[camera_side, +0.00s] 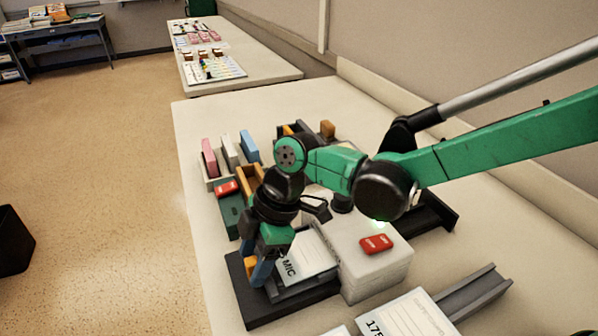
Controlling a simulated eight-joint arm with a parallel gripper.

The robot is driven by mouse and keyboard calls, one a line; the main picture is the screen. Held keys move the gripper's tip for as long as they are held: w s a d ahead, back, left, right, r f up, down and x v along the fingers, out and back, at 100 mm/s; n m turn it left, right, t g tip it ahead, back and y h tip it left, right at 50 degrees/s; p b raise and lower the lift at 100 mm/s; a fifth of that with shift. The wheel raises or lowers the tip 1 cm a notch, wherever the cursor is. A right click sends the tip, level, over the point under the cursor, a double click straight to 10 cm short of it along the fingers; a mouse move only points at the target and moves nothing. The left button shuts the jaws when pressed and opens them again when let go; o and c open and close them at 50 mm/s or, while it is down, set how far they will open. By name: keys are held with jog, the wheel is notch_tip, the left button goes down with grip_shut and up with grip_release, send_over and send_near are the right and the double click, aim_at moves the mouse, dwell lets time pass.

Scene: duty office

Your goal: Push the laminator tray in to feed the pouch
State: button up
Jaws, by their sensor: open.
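The laminator (375,272) looks like a white box near the middle of the table. A dark tray (243,297) extends from its left side, toward the near table edge. A white pouch (308,258) with dark lettering, partly readable as "MIC", lies on the tray. My gripper (258,272) points down over the left end of the tray, beside the pouch. It is open, with nothing seen between its fingers. I cannot tell whether the fingers touch the tray. My arm hides part of the laminator's back.
A red labelled block (376,243) sits on the laminator. Behind the gripper are a dark green box (231,213) with a red piece (227,188) and a holder with pink, white and blue items (229,151). White cards (405,318) and a grey channel (474,291) lie in front.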

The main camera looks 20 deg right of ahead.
jog(key=shift+v, duration=2)
jog(key=shift+d, duration=0.15)
jog(key=d+r+m+t, duration=0.1)
jog(key=d+r+m, duration=0.1)
jog(key=d+m, duration=0.1)
jog(key=d+r+m+t, duration=0.1)
jog(key=d+m, duration=0.2)
jog(key=d, duration=0.3)
jog(key=d+r+m+t+h, duration=0.1)
jog(key=d+r+m, duration=0.1)
jog(key=d, duration=0.2)
jog(key=shift+s+d+r+m+t, duration=0.2)
jog(key=shift+s+r+m+t, duration=0.1)
jog(key=shift+m+t, duration=0.1)
jog(key=s+d+m+t+h, duration=0.3)
jog(key=s+d+m, duration=0.2)
jog(key=d+m, duration=0.4)
jog(key=shift+d+f, duration=0.2)
jog(key=shift+d, duration=1.1)
jog(key=shift+s, duration=0.1)
dwell(1.8)
